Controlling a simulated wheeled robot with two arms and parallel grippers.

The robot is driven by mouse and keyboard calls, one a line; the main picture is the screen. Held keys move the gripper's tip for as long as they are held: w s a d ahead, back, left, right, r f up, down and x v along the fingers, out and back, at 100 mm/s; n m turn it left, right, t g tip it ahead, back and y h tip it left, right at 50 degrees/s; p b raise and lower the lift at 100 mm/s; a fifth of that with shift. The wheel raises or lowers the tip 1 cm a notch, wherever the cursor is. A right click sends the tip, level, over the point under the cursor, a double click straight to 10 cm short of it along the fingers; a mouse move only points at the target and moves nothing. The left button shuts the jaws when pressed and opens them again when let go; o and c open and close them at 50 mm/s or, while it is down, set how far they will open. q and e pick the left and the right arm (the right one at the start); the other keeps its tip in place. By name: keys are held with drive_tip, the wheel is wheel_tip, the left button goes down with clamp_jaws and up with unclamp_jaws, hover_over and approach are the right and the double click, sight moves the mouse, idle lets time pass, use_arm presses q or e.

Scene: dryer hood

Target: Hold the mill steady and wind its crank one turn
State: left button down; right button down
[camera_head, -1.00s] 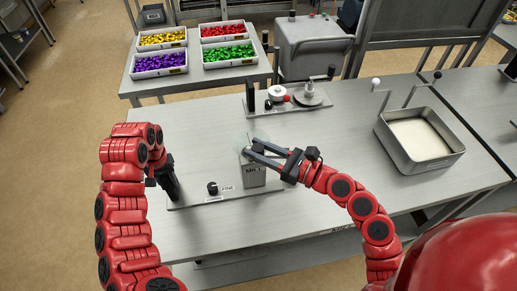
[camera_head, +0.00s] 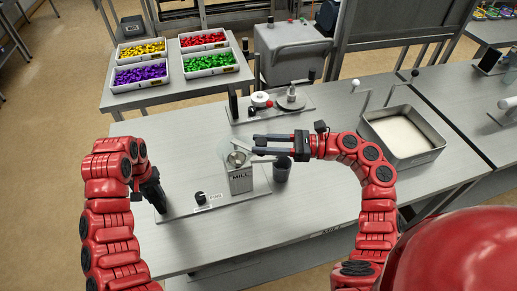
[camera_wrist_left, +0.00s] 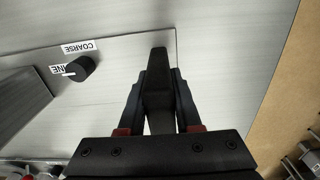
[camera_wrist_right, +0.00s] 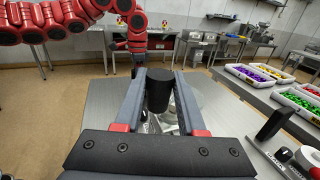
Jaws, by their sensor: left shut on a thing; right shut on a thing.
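The mill (camera_head: 240,180) is a grey box marked MILL on a flat base plate (camera_head: 178,212), with a clear hopper above it. My left gripper (camera_head: 160,196) is shut on the upright black handle at the plate's left end; the handle (camera_wrist_left: 156,75) fills the jaws in the left wrist view. My right gripper (camera_head: 257,144) is shut above and behind the mill's right side. The right wrist view shows the black crank knob (camera_wrist_right: 158,92) between its fingers. A pale crank arm (camera_head: 262,151) is partly visible below the fingers. A black dial (camera_head: 200,197) stands left of the mill.
A dark cup (camera_head: 281,169) stands just right of the mill. Another board (camera_head: 300,111) with small devices lies behind. A metal basin (camera_head: 432,130) is at the right. Trays of coloured pieces (camera_head: 140,75) stand on a back table. The front table area is clear.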

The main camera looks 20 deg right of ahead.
drive_tip(key=shift+w+d+f, duration=0.1)
drive_tip(key=shift+w+d, duration=0.25)
drive_tip(key=shift+w, duration=0.15)
drive_tip(key=shift+a, duration=0.1)
idle(0.8)
drive_tip(key=c, duration=0.5)
unclamp_jaws()
drive_tip(key=v, duration=1.2)
drive_tip(key=shift+s, duration=0.1)
